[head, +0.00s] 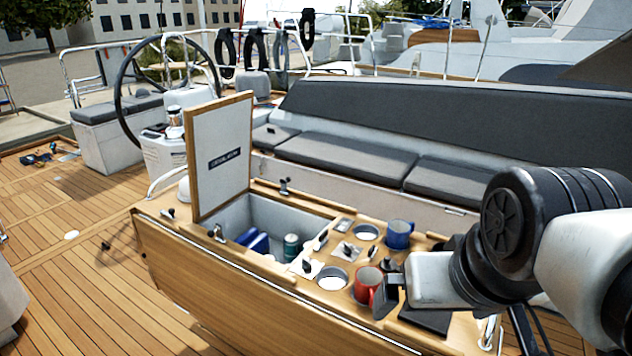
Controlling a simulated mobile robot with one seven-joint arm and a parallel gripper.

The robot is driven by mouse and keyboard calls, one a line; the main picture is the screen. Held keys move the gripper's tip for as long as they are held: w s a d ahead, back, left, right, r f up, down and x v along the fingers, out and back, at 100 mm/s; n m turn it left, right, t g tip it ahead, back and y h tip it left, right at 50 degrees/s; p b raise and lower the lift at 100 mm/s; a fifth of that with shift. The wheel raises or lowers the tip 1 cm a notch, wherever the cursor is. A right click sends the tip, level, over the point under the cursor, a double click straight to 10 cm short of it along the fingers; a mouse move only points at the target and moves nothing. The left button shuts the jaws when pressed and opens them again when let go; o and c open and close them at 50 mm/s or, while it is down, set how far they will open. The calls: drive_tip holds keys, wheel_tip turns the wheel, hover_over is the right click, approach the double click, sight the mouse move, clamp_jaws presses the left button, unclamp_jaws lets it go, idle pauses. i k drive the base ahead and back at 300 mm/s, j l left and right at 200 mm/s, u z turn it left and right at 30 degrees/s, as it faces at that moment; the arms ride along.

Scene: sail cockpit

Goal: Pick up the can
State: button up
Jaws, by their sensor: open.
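A green can with a light band (291,247) stands inside the open white-lined compartment (262,212) of the wooden cockpit table, near its right end. Its lower part is hidden by the compartment's front edge. My gripper (384,294) is at the right end of the table, to the right of the can and apart from it. It is open, its dark fingers pointing left beside a red mug (364,280). I cannot tell whether it touches the mug.
A blue object (255,242) lies in the compartment left of the can. The raised lid (222,150) stands at its left. A blue mug (399,236), round holders (333,279) and small fittings crowd the tabletop between compartment and gripper. A cushioned bench (345,155) runs behind.

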sight(291, 241)
drive_tip(key=i+j+z, duration=0.1)
drive_tip(key=j, duration=0.3)
drive_tip(key=i+j+z, duration=0.1)
drive_tip(key=j, duration=0.35)
drive_tip(key=i+j+z, duration=0.1)
drive_tip(key=i+j, duration=0.15)
drive_tip(key=j, duration=0.2)
drive_tip(key=i+j+z, duration=0.1)
drive_tip(key=j, duration=0.3)
drive_tip(key=i+j+z, duration=0.1)
drive_tip(key=j, duration=0.35)
drive_tip(key=i+j+z, duration=0.1)
drive_tip(key=j, duration=0.4)
